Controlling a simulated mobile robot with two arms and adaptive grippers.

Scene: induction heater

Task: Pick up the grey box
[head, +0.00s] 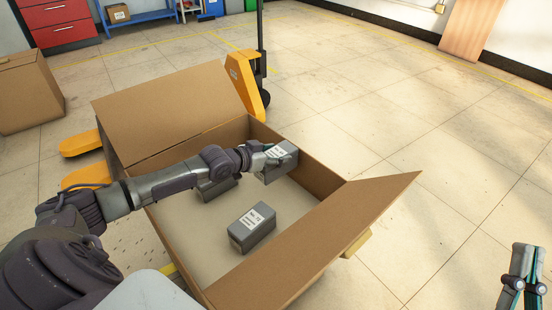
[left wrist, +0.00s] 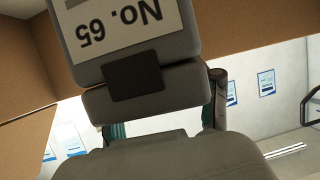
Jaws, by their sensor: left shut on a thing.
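My left gripper (head: 281,153) is shut on a grey box (head: 272,174) at the far right corner inside the open cardboard carton (head: 318,172). This box has a white label; in the left wrist view the grey box (left wrist: 120,20) shows "No. 65" upside down, close to the camera. I cannot tell whether it touches the carton floor or wall. A second grey box (head: 252,228) lies on the carton floor, label up. A third grey box (head: 216,190) is partly hidden under my left arm. My right gripper (head: 530,252) is open and empty at the lower right, outside the carton.
The carton's flaps stand spread outward, with a right flap (head: 355,235) and a back left flap (head: 160,110). A yellow pallet jack (head: 250,84) stands behind it. Another closed carton (head: 28,95) is at the left. The floor to the right is clear.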

